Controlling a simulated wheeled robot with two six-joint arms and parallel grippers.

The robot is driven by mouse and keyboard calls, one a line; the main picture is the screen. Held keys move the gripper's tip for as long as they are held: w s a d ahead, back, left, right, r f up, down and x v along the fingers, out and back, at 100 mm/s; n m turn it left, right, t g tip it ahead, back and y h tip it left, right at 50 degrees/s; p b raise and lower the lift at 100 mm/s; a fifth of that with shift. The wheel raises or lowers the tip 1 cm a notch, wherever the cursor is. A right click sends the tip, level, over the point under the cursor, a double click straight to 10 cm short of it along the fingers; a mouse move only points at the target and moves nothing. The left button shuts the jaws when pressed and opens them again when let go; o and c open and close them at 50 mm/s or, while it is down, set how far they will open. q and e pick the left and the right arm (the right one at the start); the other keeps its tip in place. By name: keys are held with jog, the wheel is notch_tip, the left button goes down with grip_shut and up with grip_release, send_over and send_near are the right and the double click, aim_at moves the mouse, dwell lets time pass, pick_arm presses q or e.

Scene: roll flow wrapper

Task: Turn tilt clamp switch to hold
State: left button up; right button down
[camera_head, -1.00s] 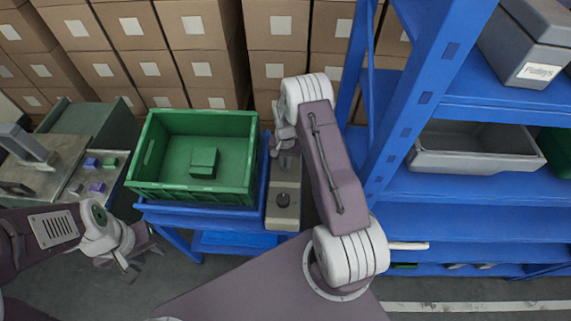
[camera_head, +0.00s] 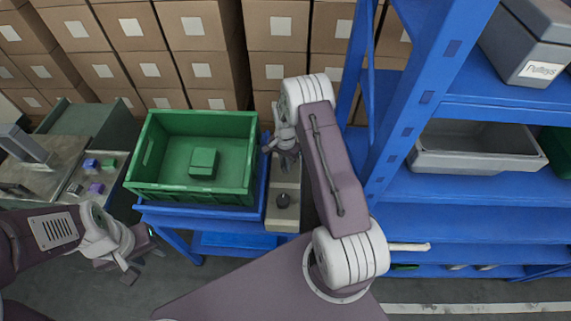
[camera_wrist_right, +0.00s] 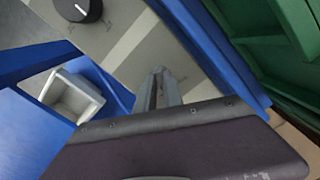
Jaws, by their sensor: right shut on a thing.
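A beige control panel (camera_head: 284,220) stands right of the green crate and carries a black round knob (camera_head: 283,199). In the right wrist view the knob (camera_wrist_right: 82,10) shows at the top left with a white pointer line, apart from my fingers. My right gripper (camera_head: 287,160) is over the far part of the panel. In the right wrist view its fingers (camera_wrist_right: 162,80) are together, shut on a small grey part at the panel face, mostly hidden by the fingertips. The panel lettering is too small to read. My left gripper (camera_head: 142,262) is open and empty at the lower left.
The green crate (camera_head: 140,180) with a green block (camera_head: 203,163) sits on a blue stand (camera_head: 185,215), close left of the panel. A blue shelf rack (camera_head: 420,90) rises close on the right. A bench with small coloured parts (camera_head: 97,188) is at the left.

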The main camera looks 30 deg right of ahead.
jog(key=c, duration=1.5)
grip_release()
jog(key=shift+o, duration=0.2)
notch_tip(320, 180, up, 9)
jog(key=shift+b, duration=0.35)
jog(key=shift+r, duration=0.1)
